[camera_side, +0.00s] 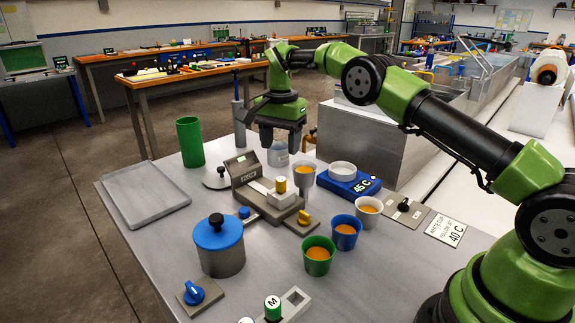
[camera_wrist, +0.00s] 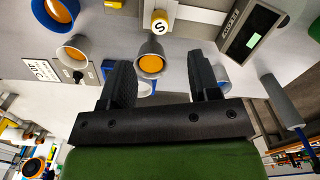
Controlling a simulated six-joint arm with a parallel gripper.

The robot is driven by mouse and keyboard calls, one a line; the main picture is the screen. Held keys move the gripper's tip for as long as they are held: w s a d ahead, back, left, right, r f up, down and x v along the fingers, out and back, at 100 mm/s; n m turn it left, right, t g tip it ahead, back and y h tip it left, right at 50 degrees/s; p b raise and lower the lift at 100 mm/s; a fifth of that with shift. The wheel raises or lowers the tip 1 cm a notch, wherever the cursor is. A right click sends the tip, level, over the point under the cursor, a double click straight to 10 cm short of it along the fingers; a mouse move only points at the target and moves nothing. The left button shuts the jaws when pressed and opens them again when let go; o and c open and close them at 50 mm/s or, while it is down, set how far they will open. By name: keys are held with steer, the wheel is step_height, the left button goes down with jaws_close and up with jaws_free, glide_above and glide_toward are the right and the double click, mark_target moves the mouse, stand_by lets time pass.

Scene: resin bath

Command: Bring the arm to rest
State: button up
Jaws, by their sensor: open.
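My gripper (camera_side: 280,139) hangs above the back of the grey table, with its fingers pointing down. In the wrist view my gripper (camera_wrist: 162,78) has its two black fingers wide apart, with nothing held between them. A grey cup with orange contents (camera_side: 304,178) stands just to the right of and below the fingers in the side view. The same grey cup (camera_wrist: 150,58) shows between and beyond the fingertips in the wrist view, apart from them. A pale beaker (camera_side: 278,156) stands behind the cup, partly covered by the gripper.
Green (camera_side: 318,263), blue (camera_side: 345,237) and white (camera_side: 368,212) cups with orange contents stand in front. An empty tray (camera_side: 145,195) lies left.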

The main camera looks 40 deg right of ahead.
steer(key=s+a+r+n+t, duration=0.2)
steer(key=s+r+n, duration=0.1)
steer(key=s+r, duration=0.4)
steer(key=s+a+r+n+t, duration=0.1)
steer(key=s+a+r+n, duration=0.3)
steer(key=r, duration=0.6)
steer(key=s+f+n+t+y, duration=0.1)
steer(key=s+t, duration=0.1)
steer(key=s, duration=0.7)
steer(key=s+a+f+n+t+y, duration=0.1)
steer(key=s+n+t, duration=0.1)
steer(key=s, duration=0.8)
steer(key=shift+s+a+f, duration=0.3)
steer(key=shift+c, duration=0.4)
